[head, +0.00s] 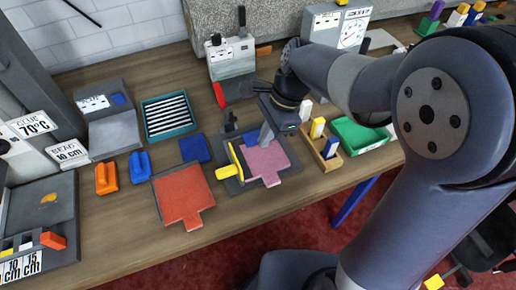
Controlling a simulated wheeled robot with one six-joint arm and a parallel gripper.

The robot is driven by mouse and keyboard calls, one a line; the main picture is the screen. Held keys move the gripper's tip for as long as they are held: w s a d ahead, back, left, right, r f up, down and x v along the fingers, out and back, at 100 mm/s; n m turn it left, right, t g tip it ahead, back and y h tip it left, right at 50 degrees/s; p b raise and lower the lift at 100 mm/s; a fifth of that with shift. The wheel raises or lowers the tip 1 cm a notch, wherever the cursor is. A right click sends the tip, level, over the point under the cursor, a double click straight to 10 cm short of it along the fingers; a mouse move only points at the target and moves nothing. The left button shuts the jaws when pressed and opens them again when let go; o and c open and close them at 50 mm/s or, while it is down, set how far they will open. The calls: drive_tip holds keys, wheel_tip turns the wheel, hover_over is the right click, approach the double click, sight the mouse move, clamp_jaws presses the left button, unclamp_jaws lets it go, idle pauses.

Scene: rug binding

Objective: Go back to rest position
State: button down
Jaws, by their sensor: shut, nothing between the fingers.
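My gripper (268,136) hangs at the end of my arm over the middle of the table. Its fingers point down and are shut with nothing between them. Below it a pink rug sample (268,163) with a tab lies on a dark grey fixture (234,187). A yellow handle (229,173) stands at the fixture's left side. I cannot tell whether the fingertips touch the pink piece. My arm hides part of the table's right side.
An orange-red tabbed piece (183,193) and a blue square (195,149) lie left of the fixture. A wooden holder (325,155) and a green tray (358,135) stand to the right. A grey machine (230,57) stands behind. Bare wood (120,225) shows at front left.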

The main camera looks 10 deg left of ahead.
drive_tip(key=v, duration=0.3)
drive_tip(key=shift+d+r, duration=0.1)
drive_tip(key=shift+r, duration=0.2)
drive_tip(key=x, duration=0.9)
drive_tip(key=shift+w+d+f, duration=0.2)
drive_tip(key=shift+w+d, duration=0.05)
drive_tip(key=shift+d, duration=0.1)
drive_tip(key=a, duration=0.1)
drive_tip(key=s+a+f, duration=0.1)
drive_tip(key=shift+s+a, duration=0.25)
drive_tip(key=shift+a, duration=0.1)
drive_tip(key=shift+s+a, duration=0.25)
drive_tip(key=shift+a, duration=0.15)
drive_tip(key=shift+r, duration=0.15)
